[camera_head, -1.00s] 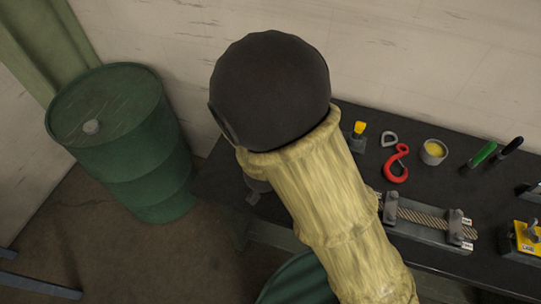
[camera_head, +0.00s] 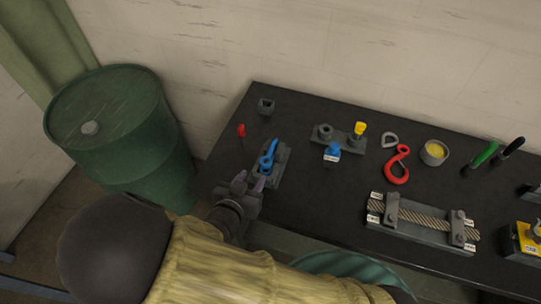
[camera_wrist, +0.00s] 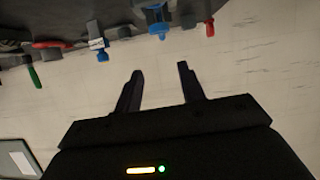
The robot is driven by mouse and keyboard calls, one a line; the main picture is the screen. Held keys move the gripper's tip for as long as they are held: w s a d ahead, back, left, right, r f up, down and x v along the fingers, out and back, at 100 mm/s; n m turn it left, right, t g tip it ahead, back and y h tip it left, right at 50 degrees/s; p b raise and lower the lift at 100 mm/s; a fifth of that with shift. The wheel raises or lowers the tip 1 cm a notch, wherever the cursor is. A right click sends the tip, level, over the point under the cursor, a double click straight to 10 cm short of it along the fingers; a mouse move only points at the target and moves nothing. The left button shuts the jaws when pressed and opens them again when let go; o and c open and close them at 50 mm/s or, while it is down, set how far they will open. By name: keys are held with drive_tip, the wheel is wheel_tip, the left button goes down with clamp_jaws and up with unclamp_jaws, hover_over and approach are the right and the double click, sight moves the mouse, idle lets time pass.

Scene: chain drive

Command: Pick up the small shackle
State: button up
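A small grey D-shaped piece (camera_head: 390,140), which looks like the small shackle, lies on the dark workbench (camera_head: 320,210) near its back edge, just behind a red hook (camera_head: 397,165). I cannot make it out clearly in the wrist view. My gripper (camera_head: 249,181) is at the bench's left front part, well to the left of the shackle, close to a grey block with a blue part (camera_head: 268,158). In the wrist view my gripper (camera_wrist: 160,70) has its two fingers apart with nothing between them.
A yellow-topped part (camera_head: 359,129), a small blue part (camera_head: 332,152) and a cup of yellow stuff (camera_head: 434,152) stand around the shackle. A rope fixture (camera_head: 425,222) is in front. Green (camera_head: 483,154) and black handles lie right. A green drum (camera_head: 120,140) stands left of the bench.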

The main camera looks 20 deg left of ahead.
drive_tip(key=p, duration=0.3)
approach(270, 150)
drive_tip(key=x, duration=0.4)
drive_tip(key=shift+w+d+r, duration=0.15)
drive_tip(key=shift+w+d, duration=0.1)
drive_tip(key=shift+w, duration=0.05)
drive_tip(key=shift+w, duration=0.15)
drive_tip(key=p+x, duration=0.2)
drive_tip(key=x, duration=0.2)
drive_tip(key=shift+w+a+f, duration=0.15)
drive_tip(key=shift+w+f, duration=0.05)
drive_tip(key=shift+f, duration=0.05)
drive_tip(key=shift+w+f, duration=0.25)
clamp_jaws()
